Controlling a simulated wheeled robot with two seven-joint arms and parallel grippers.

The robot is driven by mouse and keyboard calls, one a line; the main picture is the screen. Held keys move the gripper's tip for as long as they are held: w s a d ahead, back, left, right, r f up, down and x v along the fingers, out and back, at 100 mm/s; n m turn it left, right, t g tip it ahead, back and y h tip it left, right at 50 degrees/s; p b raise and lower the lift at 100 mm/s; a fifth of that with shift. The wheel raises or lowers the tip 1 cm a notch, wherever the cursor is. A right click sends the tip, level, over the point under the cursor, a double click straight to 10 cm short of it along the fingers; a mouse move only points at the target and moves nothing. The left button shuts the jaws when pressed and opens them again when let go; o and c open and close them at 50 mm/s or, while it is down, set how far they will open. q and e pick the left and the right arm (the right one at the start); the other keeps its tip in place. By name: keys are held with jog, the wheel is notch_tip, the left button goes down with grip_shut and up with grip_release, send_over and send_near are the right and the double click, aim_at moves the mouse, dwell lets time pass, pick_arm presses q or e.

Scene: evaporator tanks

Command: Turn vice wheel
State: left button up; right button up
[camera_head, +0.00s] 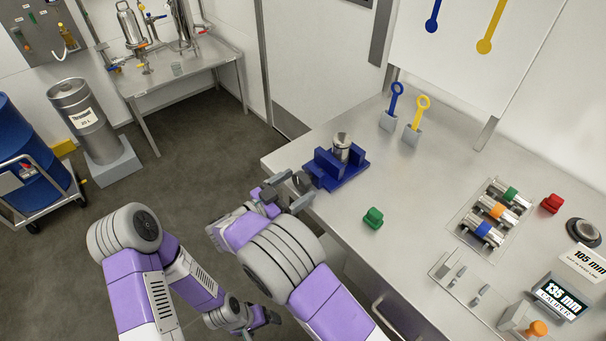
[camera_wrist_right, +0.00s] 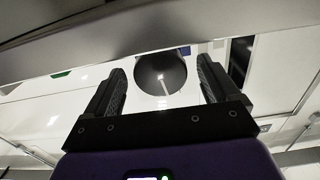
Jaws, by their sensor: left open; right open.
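A blue vice (camera_head: 340,178) stands at the near left corner of the steel bench, with a metal cylinder (camera_head: 342,148) upright between its jaws. Its dark round wheel (camera_head: 302,181) faces the bench's left edge. My right gripper (camera_head: 288,193) is open at the wheel. In the right wrist view the dark disc of the wheel (camera_wrist_right: 160,72) shows between the two spread fingers, with gaps at both sides. Contact cannot be told. My left gripper (camera_head: 267,319) is open and empty, low beside the bench, far from the vice.
A green block (camera_head: 373,217) lies on the bench right of the vice. Blue (camera_head: 394,98) and yellow (camera_head: 419,113) ring-handled tools stand in holders behind. A rack of coloured-banded cylinders (camera_head: 493,217) and a caliper display (camera_head: 561,300) are further right.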

jog(key=shift+p+x, duration=0.3)
jog(key=shift+x, duration=0.7)
pick_arm(q)
jog(key=shift+w+d+r, duration=0.1)
jog(key=shift+w+r, duration=0.3)
jog(key=shift+r, duration=0.2)
pick_arm(e)
jog(key=shift+c, duration=0.4)
jog(key=c, duration=0.9)
jog(key=shift+f+n+b, duration=0.1)
jog(key=shift+n+b, duration=0.45)
jog(key=shift+n, duration=0.05)
pick_arm(q)
jog(key=shift+f+b, duration=0.3)
jog(key=shift+f, duration=0.55)
pick_arm(e)
jog(key=shift+n, duration=0.9)
jog(key=o, duration=1)
